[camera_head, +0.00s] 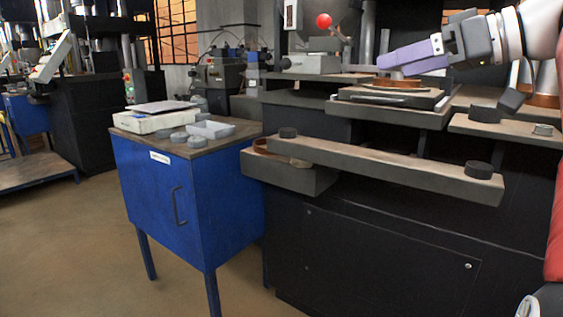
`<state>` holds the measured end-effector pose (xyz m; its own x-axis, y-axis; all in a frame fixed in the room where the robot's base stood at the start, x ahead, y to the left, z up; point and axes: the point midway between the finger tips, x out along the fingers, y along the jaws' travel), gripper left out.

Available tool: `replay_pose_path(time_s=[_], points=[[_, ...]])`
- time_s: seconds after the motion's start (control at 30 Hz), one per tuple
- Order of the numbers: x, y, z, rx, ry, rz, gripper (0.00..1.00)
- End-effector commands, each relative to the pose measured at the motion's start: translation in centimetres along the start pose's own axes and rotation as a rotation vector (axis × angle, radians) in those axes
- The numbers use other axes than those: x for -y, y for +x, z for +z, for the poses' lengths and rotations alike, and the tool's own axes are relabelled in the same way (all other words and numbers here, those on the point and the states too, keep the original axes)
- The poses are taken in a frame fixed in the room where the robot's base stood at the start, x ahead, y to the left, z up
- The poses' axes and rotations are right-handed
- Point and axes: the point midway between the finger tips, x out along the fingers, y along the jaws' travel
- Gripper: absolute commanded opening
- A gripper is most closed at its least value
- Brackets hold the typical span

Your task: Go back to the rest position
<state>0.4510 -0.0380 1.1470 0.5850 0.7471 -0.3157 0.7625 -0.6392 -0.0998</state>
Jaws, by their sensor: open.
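My gripper (388,62) is at the upper right, reaching in from the right edge. Its purple fingers point left, above the dark press plate (388,97) of the machine. I see nothing between the fingers. A brown disc (398,83) lies on the plate just below the gripper; whether the fingers touch it cannot be told. Dark round pieces sit on the machine's front bar, one at its left end (288,132) and one at its right end (479,169).
A blue cabinet (190,190) stands at the left of the machine. On it are a white box (150,119), a light tray (211,130) and several grey discs. The floor (80,250) at the lower left is clear.

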Motion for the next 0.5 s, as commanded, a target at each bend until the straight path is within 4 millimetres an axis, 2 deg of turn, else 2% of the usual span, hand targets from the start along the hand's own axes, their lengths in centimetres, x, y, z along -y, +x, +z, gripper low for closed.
replay_pose_path(time_s=[0.27,0.37,0.47,0.5], points=[[0.3,0.9,3.5,0.051,0.188,0.058,1.0],[0.7,1.6,5.8,0.089,0.278,0.091,1.0],[1.4,2.5,8.8,0.142,0.376,0.134,1.0],[1.8,2.9,10.3,0.17,0.419,0.156,1.0]])
